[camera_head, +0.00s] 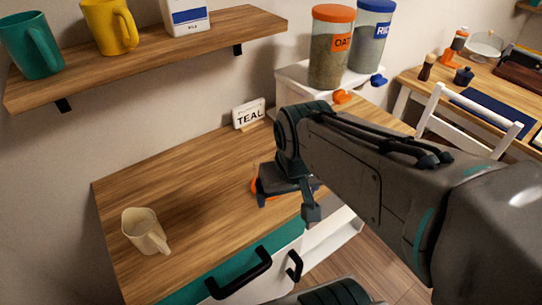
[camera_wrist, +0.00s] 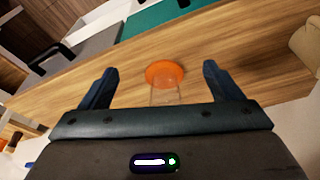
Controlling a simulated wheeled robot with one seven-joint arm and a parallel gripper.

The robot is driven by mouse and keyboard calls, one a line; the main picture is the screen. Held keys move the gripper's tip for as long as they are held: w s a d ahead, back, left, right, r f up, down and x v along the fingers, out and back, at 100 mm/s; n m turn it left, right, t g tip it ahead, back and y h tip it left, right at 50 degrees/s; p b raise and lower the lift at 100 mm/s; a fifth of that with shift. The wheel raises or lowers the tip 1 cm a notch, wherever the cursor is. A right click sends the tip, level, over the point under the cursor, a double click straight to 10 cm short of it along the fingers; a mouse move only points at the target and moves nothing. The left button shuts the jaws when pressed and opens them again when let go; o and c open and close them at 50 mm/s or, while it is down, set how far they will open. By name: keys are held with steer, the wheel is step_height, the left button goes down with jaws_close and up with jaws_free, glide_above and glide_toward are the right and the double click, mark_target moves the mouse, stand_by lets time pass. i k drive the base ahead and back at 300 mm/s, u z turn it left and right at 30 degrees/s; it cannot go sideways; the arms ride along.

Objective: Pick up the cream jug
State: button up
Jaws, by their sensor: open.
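The cream jug (camera_head: 144,232) stands upright on the wooden counter at the lower left of the head view, its handle toward the lower right. A cream shape at the right edge of the wrist view (camera_wrist: 307,44) looks like part of it. My gripper (camera_head: 285,192) is over the counter's right part, well to the right of the jug and apart from it. In the wrist view my gripper (camera_wrist: 162,82) has its fingers wide apart. A clear container with an orange lid (camera_wrist: 164,73) shows between them; I cannot tell whether they touch it.
A "TEAL" sign (camera_head: 249,115) stands at the counter's back. A shelf (camera_head: 150,52) above holds a teal mug (camera_head: 31,47), a yellow mug (camera_head: 109,27) and a carton (camera_head: 185,17). The teal drawer (camera_head: 225,277) has a black handle. Counter between jug and gripper is clear.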

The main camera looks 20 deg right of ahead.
mark_target(143, 228)
steer(key=z, duration=0.05)
steer(key=k, duration=0.45)
steer(key=u, duration=0.85)
steer(key=i, duration=0.25)
steer(key=u, duration=0.3)
